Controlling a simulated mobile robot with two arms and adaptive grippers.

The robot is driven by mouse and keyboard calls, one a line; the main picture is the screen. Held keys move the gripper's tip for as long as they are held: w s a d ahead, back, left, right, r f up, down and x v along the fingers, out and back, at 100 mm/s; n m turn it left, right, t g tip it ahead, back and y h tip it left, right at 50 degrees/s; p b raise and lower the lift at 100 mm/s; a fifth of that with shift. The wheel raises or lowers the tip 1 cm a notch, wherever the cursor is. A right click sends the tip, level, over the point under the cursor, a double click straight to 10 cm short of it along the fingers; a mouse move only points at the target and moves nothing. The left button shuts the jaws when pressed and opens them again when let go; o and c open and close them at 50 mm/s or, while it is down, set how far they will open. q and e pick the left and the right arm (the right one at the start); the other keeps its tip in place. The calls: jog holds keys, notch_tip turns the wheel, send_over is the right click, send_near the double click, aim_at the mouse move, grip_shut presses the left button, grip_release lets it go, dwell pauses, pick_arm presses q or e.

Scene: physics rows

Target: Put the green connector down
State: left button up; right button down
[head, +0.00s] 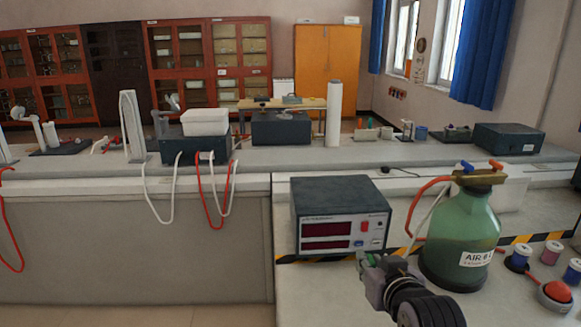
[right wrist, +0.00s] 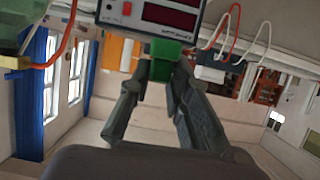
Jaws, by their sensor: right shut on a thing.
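My right gripper (head: 368,264) is in front of the power supply box, low in the head view, left of the green bottle. In the right wrist view my right gripper (right wrist: 161,75) is shut on the green connector (right wrist: 165,58), a small green block held at its fingertips. The connector is not clearly visible in the head view. It appears close to the dark front of the power supply (right wrist: 180,15) in the wrist view; I cannot tell whether they touch. My left gripper is not in view.
The power supply (head: 332,203) with red displays stands on the bench (head: 315,285). The green bottle (head: 459,241) with hoses stands to the right. Spools (head: 519,257) and a red-topped item (head: 555,293) lie farther right. Red and white cables (head: 211,205) hang at left.

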jog(key=s+d+r, duration=0.1)
jog(key=s+r, duration=0.3)
jog(key=shift+r, duration=0.35)
jog(key=shift+s, duration=0.1)
